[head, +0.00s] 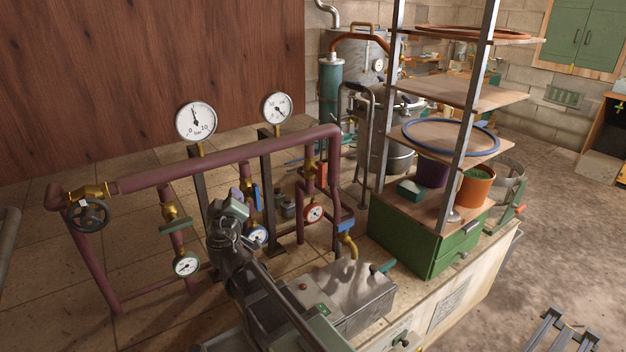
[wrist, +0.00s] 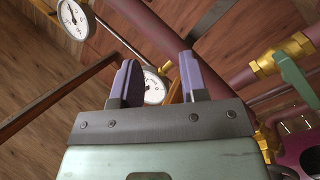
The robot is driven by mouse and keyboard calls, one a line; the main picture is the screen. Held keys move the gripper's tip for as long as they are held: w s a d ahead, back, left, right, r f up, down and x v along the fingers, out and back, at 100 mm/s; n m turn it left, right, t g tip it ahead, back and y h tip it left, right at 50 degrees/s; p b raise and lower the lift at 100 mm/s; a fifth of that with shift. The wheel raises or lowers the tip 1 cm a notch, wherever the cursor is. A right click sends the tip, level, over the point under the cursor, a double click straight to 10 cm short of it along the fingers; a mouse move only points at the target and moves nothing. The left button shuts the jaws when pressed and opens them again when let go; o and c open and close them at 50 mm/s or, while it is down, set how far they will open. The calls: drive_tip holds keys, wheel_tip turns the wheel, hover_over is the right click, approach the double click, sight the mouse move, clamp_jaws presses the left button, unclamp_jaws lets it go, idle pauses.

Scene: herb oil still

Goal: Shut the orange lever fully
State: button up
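An orange lever (head: 322,172) appears to sit on the right vertical pipe in the head view; it is small there and its exact angle is hard to tell. My gripper (wrist: 156,60) shows two purple fingers set well apart, with nothing held between them. In the wrist view an orange strip (wrist: 175,94), possibly this lever, shows behind the right finger, partly hidden. In the head view my gripper (head: 236,197) is at the middle pipe, left of the orange lever and apart from it.
A blue lever (head: 255,196) is close beside my gripper. A green lever (head: 175,226) is on the left pipe and also shows in the wrist view (wrist: 296,80). Several gauges, including a large one (head: 196,121), and the purple top pipe (head: 225,160) surround the arm.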

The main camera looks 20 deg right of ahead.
drive_tip(key=w+d+f+n+h+b, duration=0.1)
drive_tip(key=w+d+f+n, duration=0.15)
drive_tip(key=d, duration=0.85)
drive_tip(key=w+d+f+n+h+b, duration=0.1)
drive_tip(key=w+d, duration=0.2)
drive_tip(key=d, duration=0.8)
drive_tip(key=n+y+b, duration=0.2)
drive_tip(key=n+y, duration=0.8)
drive_tip(key=n, duration=1.9)
approach(324, 171)
drive_tip(key=shift+m, duration=0.25)
drive_tip(key=x, duration=1.1)
clamp_jaws()
